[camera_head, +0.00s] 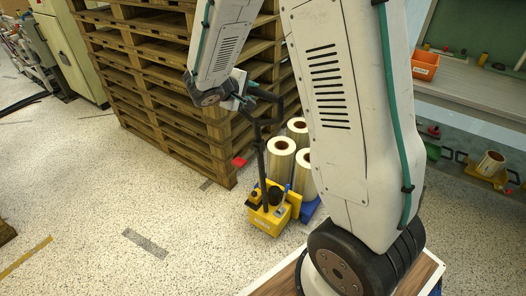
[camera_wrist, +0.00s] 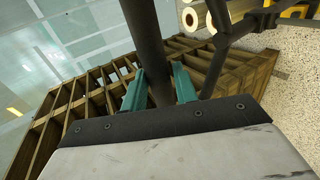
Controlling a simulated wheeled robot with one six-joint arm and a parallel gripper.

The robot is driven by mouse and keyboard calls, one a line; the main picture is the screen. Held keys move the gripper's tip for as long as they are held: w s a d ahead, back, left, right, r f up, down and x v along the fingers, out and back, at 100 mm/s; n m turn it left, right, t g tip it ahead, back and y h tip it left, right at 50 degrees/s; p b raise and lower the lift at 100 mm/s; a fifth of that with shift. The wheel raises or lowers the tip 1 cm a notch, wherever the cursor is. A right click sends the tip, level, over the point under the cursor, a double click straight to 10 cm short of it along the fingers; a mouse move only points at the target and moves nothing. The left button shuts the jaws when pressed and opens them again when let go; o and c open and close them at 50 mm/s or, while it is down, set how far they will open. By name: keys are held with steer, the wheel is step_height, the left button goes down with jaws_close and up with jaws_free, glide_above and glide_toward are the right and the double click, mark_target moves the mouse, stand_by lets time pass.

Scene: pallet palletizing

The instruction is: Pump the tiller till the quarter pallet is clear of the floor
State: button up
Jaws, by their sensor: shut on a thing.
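A yellow pallet jack (camera_head: 268,212) stands on the floor in the head view, with its dark tiller (camera_head: 261,165) rising nearly upright from it. My gripper (camera_head: 247,99) is at the top of the tiller. In the wrist view my gripper (camera_wrist: 160,88) has its two teal fingers on either side of a dark bar of the tiller (camera_wrist: 145,35), shut on it. The blue quarter pallet (camera_head: 309,208) sits behind the jack, mostly hidden by the jack, its load and my arm. Several film rolls (camera_head: 281,157) stand upright on it. Its clearance from the floor cannot be told.
A tall stack of wooden pallets (camera_head: 165,85) stands close behind and left of the tiller. A workbench (camera_head: 470,85) with an orange bin (camera_head: 425,65) is at the right. The speckled floor (camera_head: 90,190) at the left is mostly clear.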

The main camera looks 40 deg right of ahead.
steer(key=d, duration=0.2)
steer(key=w+d, duration=0.1)
steer(key=d, duration=0.1)
steer(key=w+d, duration=0.1)
steer(key=d, duration=0.1)
steer(key=shift+c, duration=0.4)
steer(key=shift+w+d+r, duration=0.1)
steer(key=shift+d+r, duration=0.05)
steer(key=shift+d, duration=0.2)
